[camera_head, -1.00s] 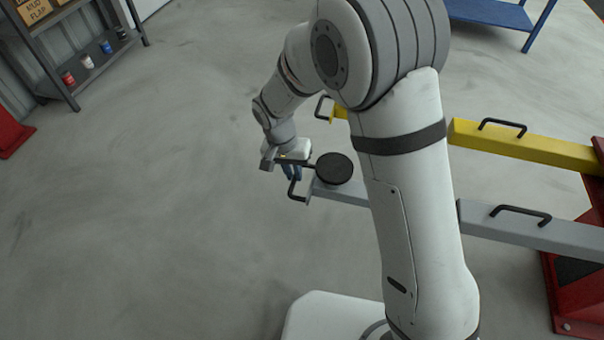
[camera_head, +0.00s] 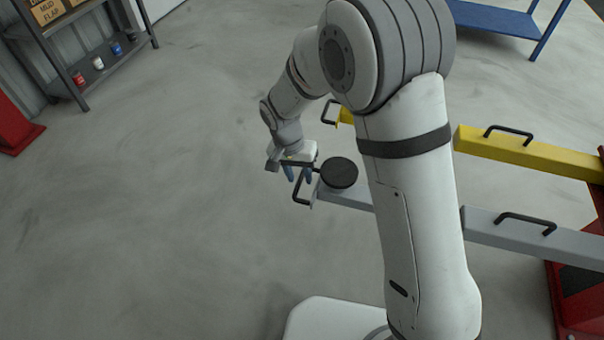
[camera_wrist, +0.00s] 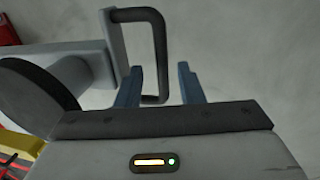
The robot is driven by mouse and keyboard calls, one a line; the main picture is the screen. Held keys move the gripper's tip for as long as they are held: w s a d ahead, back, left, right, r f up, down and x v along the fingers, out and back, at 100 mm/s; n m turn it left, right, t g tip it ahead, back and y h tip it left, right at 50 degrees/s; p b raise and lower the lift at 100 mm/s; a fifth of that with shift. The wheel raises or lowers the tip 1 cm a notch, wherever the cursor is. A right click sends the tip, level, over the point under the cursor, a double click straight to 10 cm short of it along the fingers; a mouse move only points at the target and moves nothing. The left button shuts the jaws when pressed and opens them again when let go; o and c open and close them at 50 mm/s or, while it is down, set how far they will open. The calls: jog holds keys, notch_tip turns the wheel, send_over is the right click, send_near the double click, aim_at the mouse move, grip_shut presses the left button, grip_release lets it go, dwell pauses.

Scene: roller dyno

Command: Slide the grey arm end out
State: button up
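The grey arm end (camera_head: 346,197) sticks out to the left from behind my arm, with a round black pad (camera_head: 338,172) on top. A black bar handle (camera_head: 298,190) is fixed to its end plate; the handle also shows in the wrist view (camera_wrist: 160,55). My gripper (camera_head: 298,174) is at this handle, pointing down. In the wrist view its two blue fingers (camera_wrist: 158,84) are apart, one on each side of the handle's outer bar, with a gap visible. My gripper is open and not closed on the bar. My arm hides part of the grey arm.
A yellow arm (camera_head: 525,152) with its own black handle runs behind the grey one. A second black handle (camera_head: 525,222) sits on the grey arm's right part. A red base (camera_head: 572,300) stands at right. The floor to the left is clear up to the shelf (camera_head: 95,65).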

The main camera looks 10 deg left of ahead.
notch_tip(320, 180, up, 7)
jog(key=a+p, duration=0.1)
jog(key=p, duration=0.1)
jog(key=shift+a+r, duration=0.15)
jog(key=shift+r, duration=0.05)
jog(key=s+d+r+t+y+p, duration=0.1)
jog(key=s+d+r+p, duration=0.1)
jog(key=d+r+p, duration=0.8)
jog(key=s+d+r+y+p, duration=0.1)
jog(key=d+r+p, duration=0.45)
jog(key=r, duration=0.95)
jog(key=s+d+r+t+p, duration=0.1)
jog(key=s+d+r+p, duration=0.8)
jog(key=s+d+r, duration=0.2)
notch_tip(320, 180, up, 3)
jog(key=shift+s+d+f+n+t, duration=0.1)
jog(key=shift+s+d+n+t, duration=0.25)
jog(key=shift+d, duration=0.7)
